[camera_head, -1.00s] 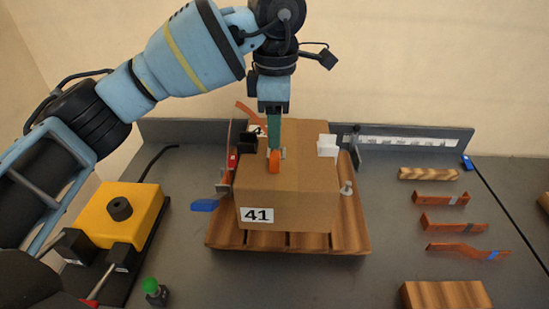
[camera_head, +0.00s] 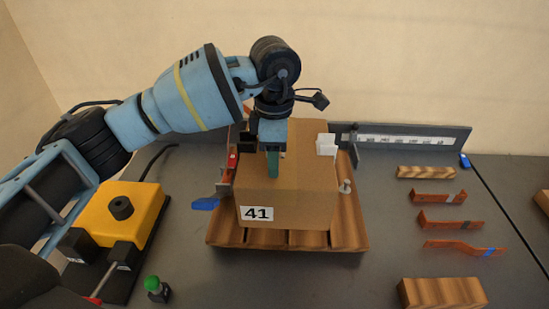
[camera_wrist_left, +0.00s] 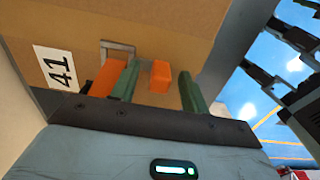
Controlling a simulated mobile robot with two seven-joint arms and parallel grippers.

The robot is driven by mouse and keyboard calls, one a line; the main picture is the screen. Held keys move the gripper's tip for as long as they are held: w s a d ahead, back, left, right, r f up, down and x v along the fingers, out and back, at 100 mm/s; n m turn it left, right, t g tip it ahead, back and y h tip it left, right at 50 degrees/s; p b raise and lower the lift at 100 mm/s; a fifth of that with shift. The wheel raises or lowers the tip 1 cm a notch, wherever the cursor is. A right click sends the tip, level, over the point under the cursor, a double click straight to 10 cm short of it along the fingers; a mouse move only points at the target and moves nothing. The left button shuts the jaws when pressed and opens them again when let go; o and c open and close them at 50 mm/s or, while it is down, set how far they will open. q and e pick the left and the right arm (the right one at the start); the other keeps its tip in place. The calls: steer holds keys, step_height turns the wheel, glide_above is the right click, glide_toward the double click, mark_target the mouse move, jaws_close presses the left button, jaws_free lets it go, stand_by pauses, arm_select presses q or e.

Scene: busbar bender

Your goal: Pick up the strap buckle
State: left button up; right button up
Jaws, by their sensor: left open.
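The strap buckle shows in the left wrist view as a grey rectangular frame (camera_wrist_left: 117,47) on the cardboard box (camera_head: 305,195), with orange strap pieces near it. One orange piece (camera_wrist_left: 160,76) lies between my left gripper's green fingers (camera_wrist_left: 158,70); another orange strip (camera_wrist_left: 105,77) lies just outside the left-hand finger. In the head view my left gripper (camera_head: 272,165) points down over the box and hides the buckle. The fingers are open and apart. I cannot tell whether they touch the box. My right gripper is not in view.
The box, labelled 41, sits on a slatted wooden pallet (camera_head: 350,235). A yellow control box (camera_head: 120,205) and a green button (camera_head: 152,284) are at left. Several bent copper strips (camera_head: 450,225) and wooden blocks (camera_head: 443,293) lie at right. A ruled rail (camera_head: 405,138) runs behind.

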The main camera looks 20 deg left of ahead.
arm_select(q)
jaws_close()
stand_by(0.3)
